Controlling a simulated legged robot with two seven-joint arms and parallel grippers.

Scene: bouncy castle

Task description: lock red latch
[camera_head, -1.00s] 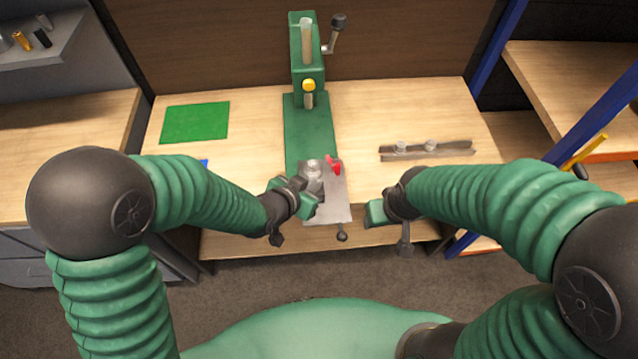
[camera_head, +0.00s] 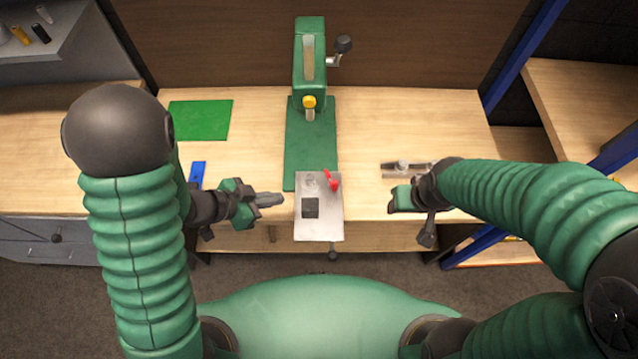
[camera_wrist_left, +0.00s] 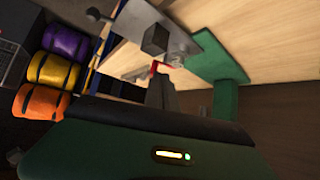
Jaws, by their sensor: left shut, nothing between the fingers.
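The red latch (camera_head: 331,180) sits at the upper right of a metal plate (camera_head: 320,228) at the front of the green press base (camera_head: 300,150). The plate also carries a round grey piece and a dark square (camera_head: 310,207). My left gripper (camera_head: 280,200) is shut and empty, just left of the plate and apart from the latch. In the left wrist view its fingers (camera_wrist_left: 162,92) point towards the plate, with part of the red latch (camera_wrist_left: 155,67) showing beyond them. My right gripper (camera_head: 394,198) is right of the plate; its fingers are not clear.
The green press (camera_head: 310,65) with a crank stands at the back of the wooden bench. A green mat (camera_head: 200,120) and a blue piece (camera_head: 197,174) lie to the left. A metal bar (camera_head: 390,170) lies behind my right gripper. A blue post (camera_head: 520,50) stands at the right.

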